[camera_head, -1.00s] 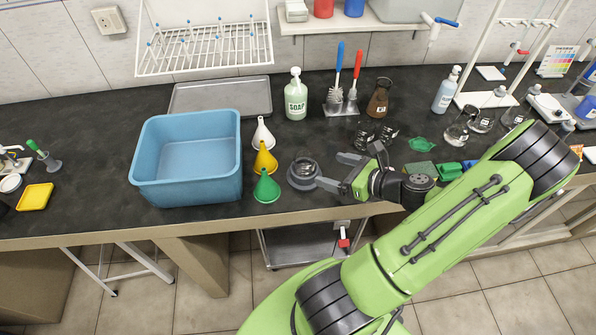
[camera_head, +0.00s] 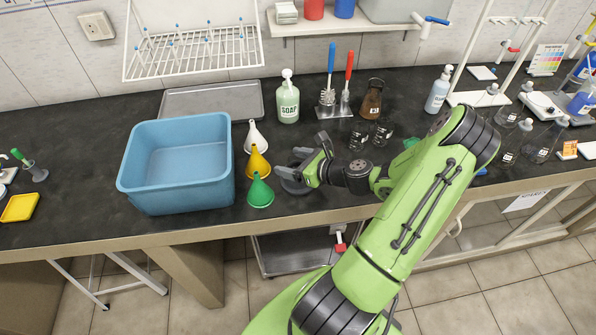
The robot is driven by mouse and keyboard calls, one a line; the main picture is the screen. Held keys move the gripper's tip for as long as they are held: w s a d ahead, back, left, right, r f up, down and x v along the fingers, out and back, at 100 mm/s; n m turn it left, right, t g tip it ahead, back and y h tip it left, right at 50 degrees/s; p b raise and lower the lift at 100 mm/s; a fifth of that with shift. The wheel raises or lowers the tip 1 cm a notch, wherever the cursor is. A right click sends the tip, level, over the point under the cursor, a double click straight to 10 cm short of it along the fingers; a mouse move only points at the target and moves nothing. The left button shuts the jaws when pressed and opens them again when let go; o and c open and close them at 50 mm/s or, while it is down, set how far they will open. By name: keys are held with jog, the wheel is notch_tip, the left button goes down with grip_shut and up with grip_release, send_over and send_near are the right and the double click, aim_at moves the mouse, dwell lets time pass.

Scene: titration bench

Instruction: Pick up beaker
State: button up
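A small clear glass beaker (camera_head: 298,165) stands at a dark round base (camera_head: 294,186) near the front edge of the bench, right of the green funnel. My gripper (camera_head: 292,163) reaches in from the right, one finger behind the beaker and one in front. The fingers stand apart with the glass between them. The fingers hide much of it, and I cannot tell whether they touch it. Two more small glass vessels, with dark labels, stand behind my wrist (camera_head: 359,136) (camera_head: 383,132).
A blue basin (camera_head: 178,196) stands at the left, with white (camera_head: 255,137), yellow (camera_head: 258,162) and green (camera_head: 260,192) funnels beside it. The bench's front edge is close below my gripper.

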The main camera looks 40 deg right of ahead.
jog(key=c, duration=0.8)
jog(key=shift+r, duration=0.1)
